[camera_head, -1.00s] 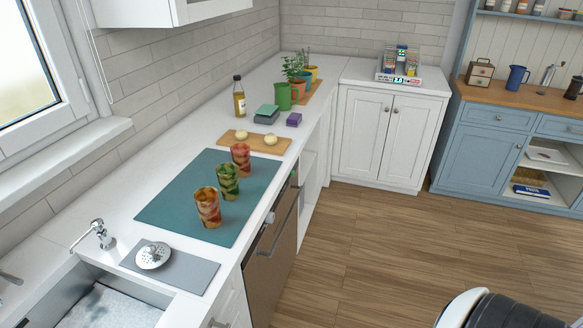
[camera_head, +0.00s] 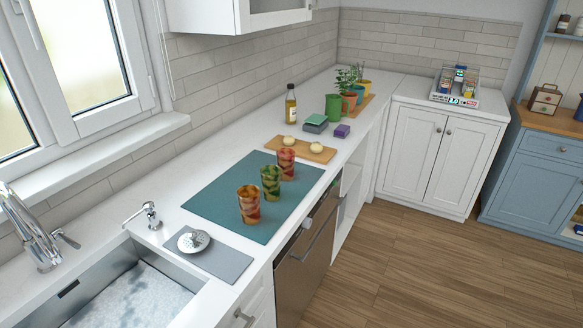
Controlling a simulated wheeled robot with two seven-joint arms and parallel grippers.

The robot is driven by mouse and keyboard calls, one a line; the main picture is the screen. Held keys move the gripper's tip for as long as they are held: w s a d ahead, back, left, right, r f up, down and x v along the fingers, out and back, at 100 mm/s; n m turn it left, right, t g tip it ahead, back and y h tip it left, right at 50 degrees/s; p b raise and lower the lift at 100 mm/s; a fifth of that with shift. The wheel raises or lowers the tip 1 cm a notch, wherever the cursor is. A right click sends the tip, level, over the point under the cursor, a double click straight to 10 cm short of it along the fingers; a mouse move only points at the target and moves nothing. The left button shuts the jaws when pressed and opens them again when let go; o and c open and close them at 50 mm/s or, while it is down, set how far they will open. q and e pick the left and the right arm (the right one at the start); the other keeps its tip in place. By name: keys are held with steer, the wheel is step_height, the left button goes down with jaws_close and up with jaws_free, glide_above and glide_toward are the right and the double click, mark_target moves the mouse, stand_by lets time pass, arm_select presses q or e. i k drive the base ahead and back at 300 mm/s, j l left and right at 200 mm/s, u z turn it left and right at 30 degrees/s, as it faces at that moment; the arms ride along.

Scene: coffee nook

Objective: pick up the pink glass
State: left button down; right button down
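Three patterned glasses stand upright in a row on a teal mat (camera_head: 205,195) on the white counter. The farthest is a pinkish-red glass (camera_head: 286,163), near the mat's far right corner. The middle one is a green glass (camera_head: 270,182). The nearest is an orange-brown glass (camera_head: 248,204) with reddish patches. The pinkish-red glass is the pinkest of the three; the one in front slightly overlaps its lower left side. Neither of my grippers shows in the view.
A wooden board (camera_head: 318,154) with two pale round items lies behind the glasses. A bottle (camera_head: 291,105), a green mug (camera_head: 333,107) and potted plants stand farther back. A sink (camera_head: 125,285) with a tall faucet (camera_head: 35,235) is at the lower left. Floor (camera_head: 385,255) at right is clear.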

mark_target(286, 165)
steer(key=i+l+u, duration=0.1)
steer(key=l, duration=0.25)
steer(key=i+l, duration=0.2)
steer(key=l, duration=0.2)
steer(key=i+l+u, duration=0.15)
steer(key=l, duration=0.25)
steer(key=i+l+u, duration=0.1)
steer(key=l, duration=0.3)
steer(key=i+l+u, duration=0.1)
steer(key=l, duration=0.3)
steer(key=i, duration=0.05)
